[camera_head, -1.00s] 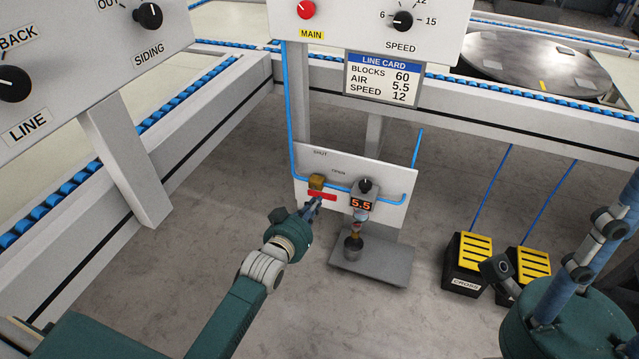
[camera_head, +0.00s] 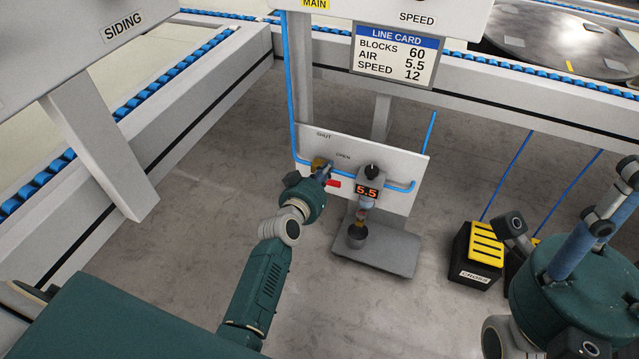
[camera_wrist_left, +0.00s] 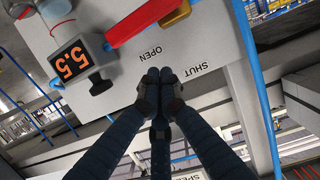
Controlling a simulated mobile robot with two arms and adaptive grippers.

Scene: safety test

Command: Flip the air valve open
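The air valve has a brass-yellow body (camera_head: 318,163) and a red handle (camera_head: 334,183) on a low white panel (camera_head: 402,169). In the left wrist view the red handle (camera_wrist_left: 145,22) slants from the brass body (camera_wrist_left: 176,14) toward the display, above the printed words OPEN and SHUT. My left gripper (camera_head: 323,174) is in front of the valve and hides part of the handle. In the wrist view its fingertips (camera_wrist_left: 160,76) are together and empty, just apart from the handle in the picture. My right gripper (camera_head: 598,230) is at the right edge, its fingertips unclear.
A display (camera_head: 367,191) reading 5.5, with a black knob above, sits right of the valve. A grey base plate (camera_head: 390,250) stands below it. A black and yellow pedal box (camera_head: 478,255) is on the floor at right. A conveyor frame (camera_head: 500,105) runs behind.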

